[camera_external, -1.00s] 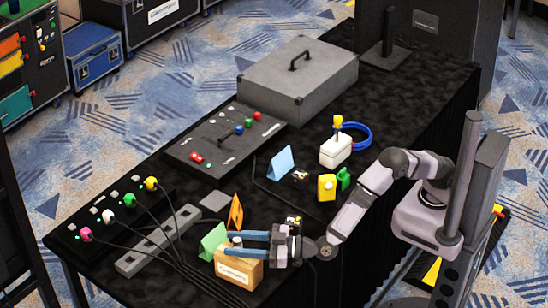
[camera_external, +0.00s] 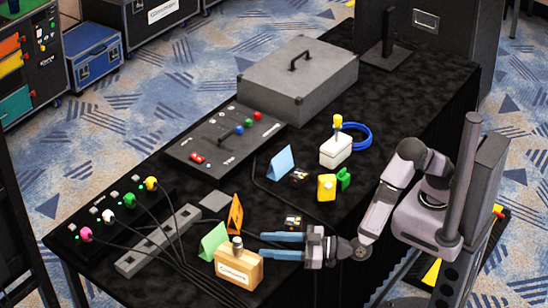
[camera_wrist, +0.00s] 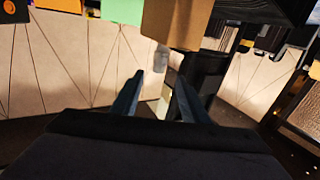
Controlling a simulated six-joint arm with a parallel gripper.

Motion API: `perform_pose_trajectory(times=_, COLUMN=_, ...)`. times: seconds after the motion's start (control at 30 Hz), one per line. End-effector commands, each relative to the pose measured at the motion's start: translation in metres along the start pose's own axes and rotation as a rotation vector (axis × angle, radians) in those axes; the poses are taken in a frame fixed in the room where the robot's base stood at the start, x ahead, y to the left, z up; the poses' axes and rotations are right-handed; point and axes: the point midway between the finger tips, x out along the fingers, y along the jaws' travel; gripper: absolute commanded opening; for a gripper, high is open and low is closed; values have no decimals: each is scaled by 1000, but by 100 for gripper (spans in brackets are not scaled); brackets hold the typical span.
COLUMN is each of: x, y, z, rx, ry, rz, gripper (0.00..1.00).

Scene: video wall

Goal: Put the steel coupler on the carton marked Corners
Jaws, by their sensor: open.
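The steel coupler (camera_external: 237,243) is a small grey cylinder standing upright on top of the tan carton (camera_external: 250,270). The carton has a white label on its front; its lettering is too small to read surely. In the wrist view the coupler (camera_wrist: 160,60) shows against the edge of the carton (camera_wrist: 178,22), ahead of the fingertips. My gripper (camera_external: 265,245) has two blue fingers, open and empty, pointing left just to the right of the coupler and apart from it. The fingers (camera_wrist: 157,80) also show empty in the wrist view.
A green card (camera_external: 213,240) and an orange card (camera_external: 235,214) stand close behind the carton. Cables run left of it to a panel with coloured plugs (camera_external: 115,215). A white box (camera_external: 335,151) and yellow block (camera_external: 326,188) stand farther back.

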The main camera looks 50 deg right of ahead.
Motion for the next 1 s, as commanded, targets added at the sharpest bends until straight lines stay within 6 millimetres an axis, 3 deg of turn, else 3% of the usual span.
perform_pose_trajectory(times=0.23, x=-21, y=0, z=0, rx=0, ry=0, rz=0, gripper=41)
perform_pose_trajectory(times=0.77, x=-23, y=0, z=0, rx=0, ry=0, rz=1, gripper=41)
perform_pose_trajectory(times=0.87, x=-16, y=8, z=-3, rx=5, ry=-17, rz=-1, gripper=41)
perform_pose_trajectory(times=1.0, x=5, y=37, z=-11, rx=24, ry=-83, rz=-12, gripper=41)
